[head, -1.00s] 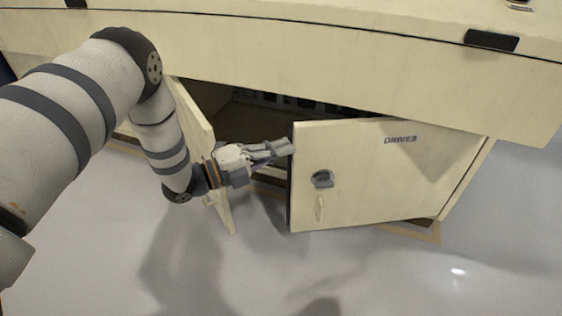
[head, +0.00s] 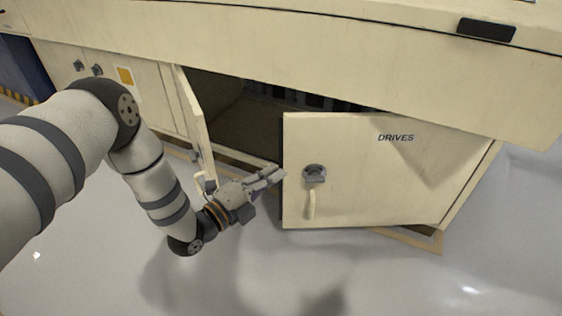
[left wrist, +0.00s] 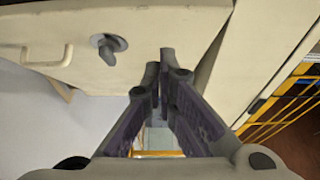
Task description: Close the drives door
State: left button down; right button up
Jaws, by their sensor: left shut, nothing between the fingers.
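The drives door (head: 390,185) is a cream cabinet door labelled "DRIVES". It stands partly open, its free edge at the left, with a dark round latch (head: 314,174) and a pale handle (head: 311,205) near that edge. My left gripper (head: 278,174) is shut and empty, its fingertips close beside the free edge; I cannot tell whether they touch. In the left wrist view, the shut fingers (left wrist: 163,62) point at the lower right edge of a cream door (left wrist: 150,20) with a latch and handle, apparently the drives door. My right gripper is not in view.
A second cream door (head: 196,115) stands open at the left, close to my left wrist. Between the doors is the dark cabinet opening (head: 235,110). The cabinet's overhanging top (head: 330,55) runs above. The grey floor (head: 400,285) in front is clear.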

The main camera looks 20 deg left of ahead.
pick_arm(q)
jog(key=w, duration=0.2)
jog(key=w+b, duration=0.1)
jog(key=w, duration=0.1)
jog(key=w+b, duration=0.1)
jog(key=w, duration=0.1)
jog(key=shift+w+a, duration=0.3)
jog(key=shift+a, duration=0.05)
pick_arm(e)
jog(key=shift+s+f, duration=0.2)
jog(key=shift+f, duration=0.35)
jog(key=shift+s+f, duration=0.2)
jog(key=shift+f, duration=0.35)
